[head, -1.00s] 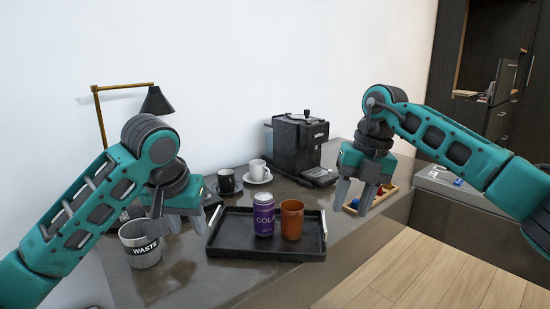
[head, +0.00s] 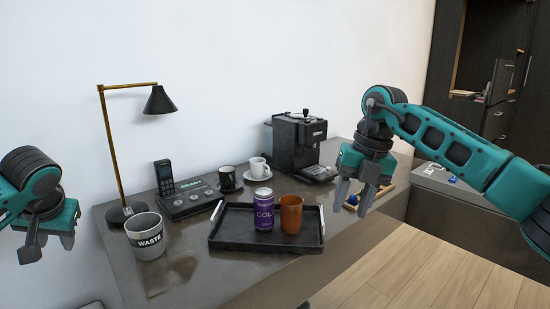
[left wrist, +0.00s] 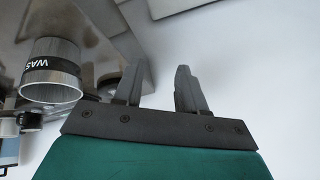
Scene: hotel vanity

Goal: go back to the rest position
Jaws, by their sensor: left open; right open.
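My left gripper (head: 48,245) is at the far left of the head view, off the vanity top and left of the waste bin. Its jaws are open and empty, and in the left wrist view (left wrist: 155,88) nothing is between the fingers. My right gripper (head: 355,196) is open above the right end of the vanity, to the right of the black tray. It holds nothing that I can see. A small wooden tray (head: 385,190) with coloured pieces is partly hidden behind it.
The waste bin (head: 147,240) stands at the vanity's left end and also shows in the left wrist view (left wrist: 50,88). The black tray (head: 225,243) holds a purple cola can (head: 264,212) and an orange cup (head: 291,214). A lamp (head: 112,150), phone (head: 165,178), cups and coffee machine (head: 290,143) stand behind.

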